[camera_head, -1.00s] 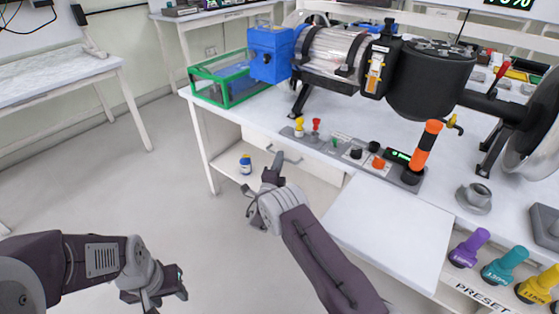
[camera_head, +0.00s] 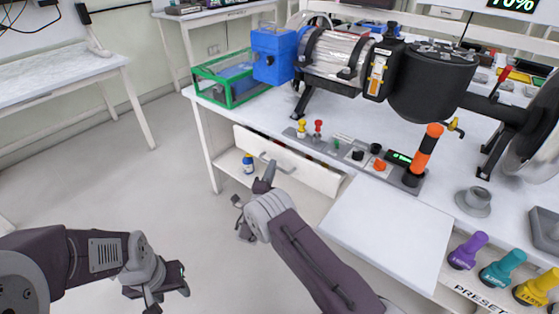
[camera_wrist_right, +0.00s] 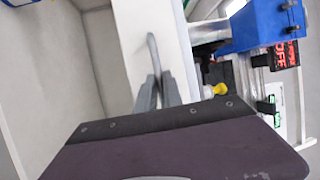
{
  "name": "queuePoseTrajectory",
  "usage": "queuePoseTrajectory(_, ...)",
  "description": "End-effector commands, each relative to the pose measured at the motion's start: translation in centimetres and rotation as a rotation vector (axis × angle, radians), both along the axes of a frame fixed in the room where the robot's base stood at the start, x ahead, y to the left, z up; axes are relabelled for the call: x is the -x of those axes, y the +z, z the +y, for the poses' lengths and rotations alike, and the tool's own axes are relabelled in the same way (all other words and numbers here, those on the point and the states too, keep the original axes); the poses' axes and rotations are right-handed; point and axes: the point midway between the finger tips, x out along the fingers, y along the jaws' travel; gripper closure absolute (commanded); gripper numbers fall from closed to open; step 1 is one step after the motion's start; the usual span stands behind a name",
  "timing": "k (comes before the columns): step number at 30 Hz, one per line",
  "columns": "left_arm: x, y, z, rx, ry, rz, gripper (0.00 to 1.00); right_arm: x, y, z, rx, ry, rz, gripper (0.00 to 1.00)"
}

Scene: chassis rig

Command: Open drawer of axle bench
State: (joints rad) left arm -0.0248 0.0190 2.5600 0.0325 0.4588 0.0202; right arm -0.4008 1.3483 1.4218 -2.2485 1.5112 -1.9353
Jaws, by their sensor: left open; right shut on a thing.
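The axle bench (camera_head: 225,112) has a white drawer (camera_head: 318,180) under its top. My right gripper (camera_head: 265,178) is shut on the grey drawer handle (camera_head: 282,166). In the right wrist view, the fingers of the right gripper (camera_wrist_right: 157,90) close around the handle (camera_wrist_right: 152,48) on the white drawer front (camera_wrist_right: 133,42). My left gripper (camera_head: 165,287) is open and empty, low over the floor at the lower left, away from the drawer.
A small blue bottle (camera_head: 248,163) stands on the lower shelf left of my right gripper. A control strip (camera_head: 345,152) with knobs and an orange-black lever (camera_head: 427,149) runs along the bench top. A white side panel (camera_head: 388,222) juts out right of my right arm. The floor at left is clear.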

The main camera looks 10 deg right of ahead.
Motion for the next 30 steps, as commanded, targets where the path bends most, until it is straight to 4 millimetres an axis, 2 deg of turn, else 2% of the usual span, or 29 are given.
queuePoseTrajectory(1,0.0,0.6,0.0,0.000,0.000,0.000,0.53,0.9,0.1,1.2,0.003,0.005,0.005,1.00)
queuePoseTrajectory(6,0.0,1.2,0.0,0.000,0.000,0.000,0.53,3.5,0.1,4.6,0.002,0.004,0.005,1.00)
queuePoseTrajectory(15,0.0,1.4,0.0,0.000,0.000,0.000,0.53,7.5,-0.1,9.6,0.001,0.002,0.003,1.00)
queuePoseTrajectory(21,0.0,1.4,0.0,0.000,0.000,0.000,0.53,9.0,-0.1,11.5,0.000,0.001,0.002,1.00)
queuePoseTrajectory(30,0.0,1.4,0.0,0.000,0.000,0.000,0.53,9.8,-0.1,12.5,0.001,-0.002,0.004,1.00)
